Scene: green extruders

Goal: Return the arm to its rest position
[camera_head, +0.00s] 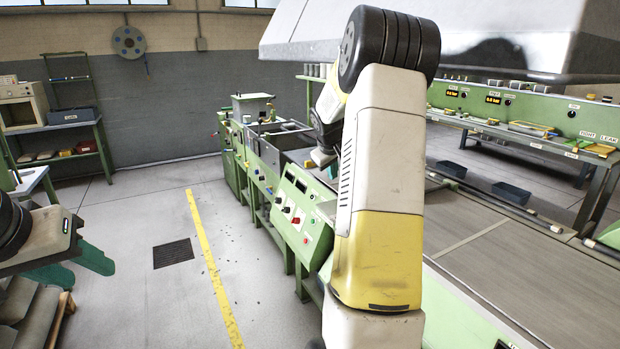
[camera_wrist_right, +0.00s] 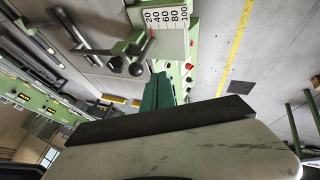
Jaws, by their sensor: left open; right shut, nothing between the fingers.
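My right arm rises through the middle of the head view, its yellow and white link close to the camera and its elbow high.
A grey hood (camera_head: 500,30) hangs above the line at the upper right. A conveyor (camera_head: 540,265) runs along the right. Grey rolls (camera_head: 38,315) lie below my left gripper.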

